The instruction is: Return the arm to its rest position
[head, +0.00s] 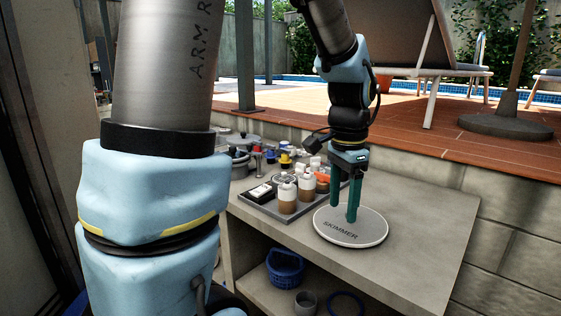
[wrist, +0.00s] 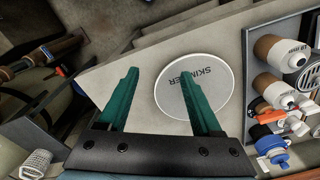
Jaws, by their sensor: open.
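My gripper (head: 345,196) hangs pointing down over the bench, with its two green fingers apart and nothing between them. In the head view its fingertips overlap the round white skimmer lid (head: 333,231), which lies flat on the bench top; I cannot tell whether they touch it. In the wrist view my gripper (wrist: 162,95) is open, and the lid (wrist: 180,92), lettered SKIMMER, shows between and beyond the right finger. The upper arm fills the left of the head view.
A grey tray (head: 245,211) with brown-and-white bottles (head: 288,196) and small parts stands left of the lid on the bench (head: 424,212). A blue basket (head: 285,268) sits on the shelf below. Bare bench top lies right of the lid; a block wall stands behind.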

